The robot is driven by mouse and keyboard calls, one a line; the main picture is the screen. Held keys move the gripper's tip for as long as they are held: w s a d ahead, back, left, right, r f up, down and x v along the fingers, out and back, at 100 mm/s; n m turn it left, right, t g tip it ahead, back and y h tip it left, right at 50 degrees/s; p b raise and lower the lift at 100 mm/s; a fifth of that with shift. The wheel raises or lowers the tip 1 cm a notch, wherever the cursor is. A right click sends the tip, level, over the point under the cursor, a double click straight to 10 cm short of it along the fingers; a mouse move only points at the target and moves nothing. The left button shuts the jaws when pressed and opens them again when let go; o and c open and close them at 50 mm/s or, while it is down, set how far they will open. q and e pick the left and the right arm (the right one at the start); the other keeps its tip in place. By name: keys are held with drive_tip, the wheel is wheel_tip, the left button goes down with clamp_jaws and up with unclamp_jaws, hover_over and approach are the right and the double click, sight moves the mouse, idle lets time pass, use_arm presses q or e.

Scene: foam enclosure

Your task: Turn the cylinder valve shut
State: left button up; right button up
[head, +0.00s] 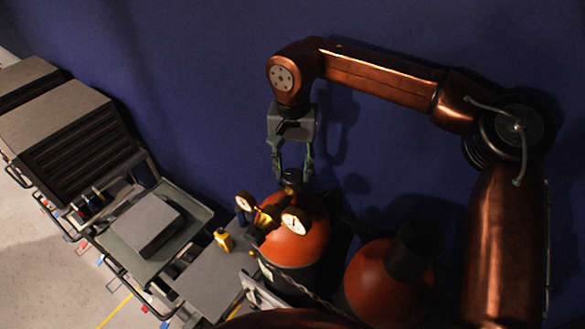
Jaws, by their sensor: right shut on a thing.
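The cylinder (302,244) with an orange-red shoulder and dark body stands upright at the lower middle of the head view. Its dark valve knob (291,176) is on top. A brass regulator (264,217) with two round white-faced gauges (295,221) sits at its side. My right gripper (291,171) points down from above, its fingers on both sides of the knob and shut on it. The fingers partly hide the knob. My left gripper is not in the view.
A second orange-red cylinder (372,278) with a dark cap stands to the right, close by. A cart (203,215) with a grey box (146,224) and a small yellow object (223,240) is at the left. A dark blue wall (200,80) lies behind.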

drive_tip(key=shift+m, duration=0.9)
drive_tip(key=m, duration=0.3)
drive_tip(key=shift+s+m, duration=0.1)
drive_tip(key=shift+m, duration=0.2)
drive_tip(key=m, duration=0.3)
drive_tip(key=shift+m, duration=0.3)
drive_tip(key=m+b, duration=0.1)
drive_tip(key=m, duration=0.2)
drive_tip(key=shift+d+m, duration=0.1)
drive_tip(key=shift+m, duration=0.2)
drive_tip(key=m, duration=0.4)
drive_tip(key=shift+s+b, duration=0.1)
drive_tip(key=shift+b, duration=0.3)
drive_tip(key=m, duration=0.4)
drive_tip(key=shift+r+m+b, duration=0.15)
drive_tip(key=shift+m+b, duration=0.15)
drive_tip(key=shift+b, duration=0.1)
drive_tip(key=shift+m, duration=0.3)
